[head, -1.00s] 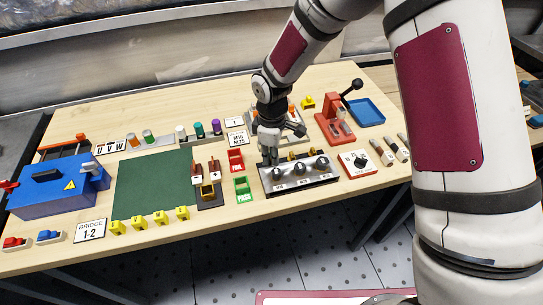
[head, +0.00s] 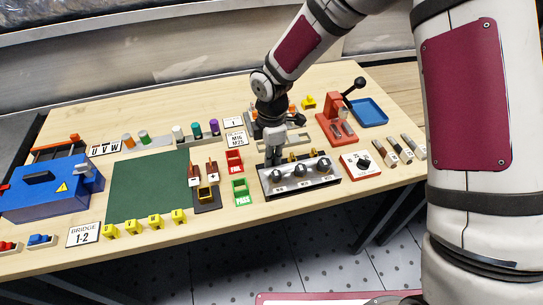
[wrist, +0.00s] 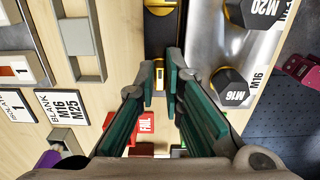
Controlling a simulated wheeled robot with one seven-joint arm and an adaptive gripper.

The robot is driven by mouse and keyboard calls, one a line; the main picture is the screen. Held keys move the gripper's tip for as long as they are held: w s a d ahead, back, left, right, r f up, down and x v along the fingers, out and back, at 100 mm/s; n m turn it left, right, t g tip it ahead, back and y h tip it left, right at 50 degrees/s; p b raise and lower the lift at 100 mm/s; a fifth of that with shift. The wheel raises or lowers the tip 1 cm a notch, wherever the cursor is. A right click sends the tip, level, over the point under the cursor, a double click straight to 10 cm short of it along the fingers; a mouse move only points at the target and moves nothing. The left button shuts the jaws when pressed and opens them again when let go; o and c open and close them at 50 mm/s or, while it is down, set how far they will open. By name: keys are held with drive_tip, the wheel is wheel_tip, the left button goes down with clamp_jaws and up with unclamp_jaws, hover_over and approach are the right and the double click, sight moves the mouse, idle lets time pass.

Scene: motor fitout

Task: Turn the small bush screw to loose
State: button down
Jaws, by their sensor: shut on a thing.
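A metal block (head: 300,181) with a row of dark knobs stands near the table's front edge. The M16 knob (head: 277,175) is at its left end and shows large in the wrist view (wrist: 231,88). Brass screws stand behind the knobs; the middle one (head: 292,158) shows in the head view. My gripper (head: 273,160) points down at the block's left end, behind the M16 knob. In the wrist view its green-padded fingers (wrist: 160,84) are nearly together on the small bush screw, which they mostly hide.
Red FAIL (head: 235,161) and green PASS (head: 241,191) bins stand left of the block. A red-and-white dial plate (head: 361,163) is close on its right. A red lever press (head: 337,121) stands behind right. The green mat (head: 150,186) is bare.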

idle(0.3)
drive_tip(key=c, duration=2)
unclamp_jaws()
drive_tip(key=shift+r, duration=0.1)
wheel_tip(320, 180, up, 12)
